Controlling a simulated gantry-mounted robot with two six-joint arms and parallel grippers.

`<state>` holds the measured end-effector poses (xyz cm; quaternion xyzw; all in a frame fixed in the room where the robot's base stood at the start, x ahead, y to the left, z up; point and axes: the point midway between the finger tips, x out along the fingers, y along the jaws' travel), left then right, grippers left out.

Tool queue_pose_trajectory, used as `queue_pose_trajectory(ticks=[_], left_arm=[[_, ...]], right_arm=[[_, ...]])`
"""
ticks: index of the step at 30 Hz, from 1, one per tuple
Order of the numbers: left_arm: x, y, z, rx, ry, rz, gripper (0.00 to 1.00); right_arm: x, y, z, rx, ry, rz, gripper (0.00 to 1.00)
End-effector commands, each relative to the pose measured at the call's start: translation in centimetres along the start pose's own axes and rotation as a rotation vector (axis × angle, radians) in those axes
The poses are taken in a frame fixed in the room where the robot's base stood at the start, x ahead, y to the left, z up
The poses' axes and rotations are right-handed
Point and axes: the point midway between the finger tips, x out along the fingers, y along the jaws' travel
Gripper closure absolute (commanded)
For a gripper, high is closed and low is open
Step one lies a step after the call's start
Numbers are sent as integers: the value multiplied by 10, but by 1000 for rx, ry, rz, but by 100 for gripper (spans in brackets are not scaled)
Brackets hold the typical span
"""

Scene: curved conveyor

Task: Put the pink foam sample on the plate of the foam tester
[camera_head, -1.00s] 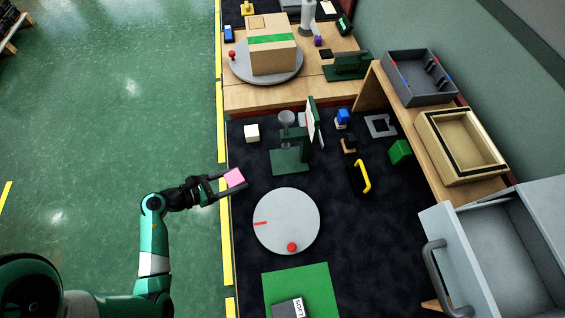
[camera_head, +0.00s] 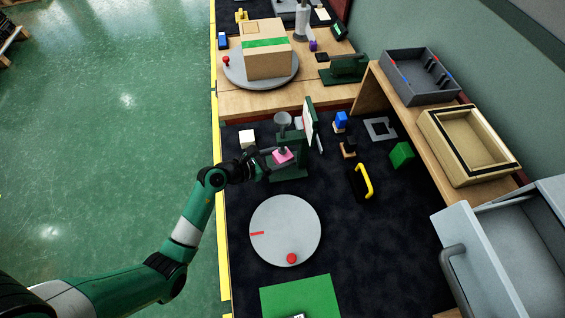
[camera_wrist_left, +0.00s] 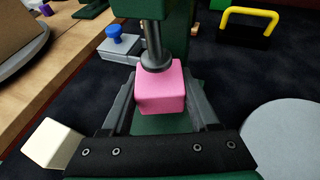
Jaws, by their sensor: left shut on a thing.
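The pink foam sample (camera_head: 283,156) is a small block held between the fingers of my left gripper (camera_head: 277,160). In the left wrist view the foam (camera_wrist_left: 161,92) sits between both fingers of the gripper (camera_wrist_left: 162,108), under the tester's round grey presser (camera_wrist_left: 155,57). The presser overlaps the foam's top edge; I cannot tell whether they touch. My right gripper is not in view.
A white block (camera_head: 247,139) stands left of the tester. A grey turntable (camera_head: 285,231) with a red knob lies in front. A yellow handle (camera_head: 364,181) and a green block (camera_head: 401,154) are to the right. The dark table between them is clear.

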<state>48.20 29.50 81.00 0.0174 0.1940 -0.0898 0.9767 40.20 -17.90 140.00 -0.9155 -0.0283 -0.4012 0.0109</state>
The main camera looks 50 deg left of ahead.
Motion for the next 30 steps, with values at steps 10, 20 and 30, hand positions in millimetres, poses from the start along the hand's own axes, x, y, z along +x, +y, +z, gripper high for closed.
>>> queue_pose_trajectory(ticks=[10,20,30], left_arm=[[13,0,-33,0,0,0,98],[14,0,-35,0,1,0,27],[13,0,-35,0,1,-1,9]], right_arm=[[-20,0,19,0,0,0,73],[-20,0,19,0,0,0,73],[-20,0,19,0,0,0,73]])
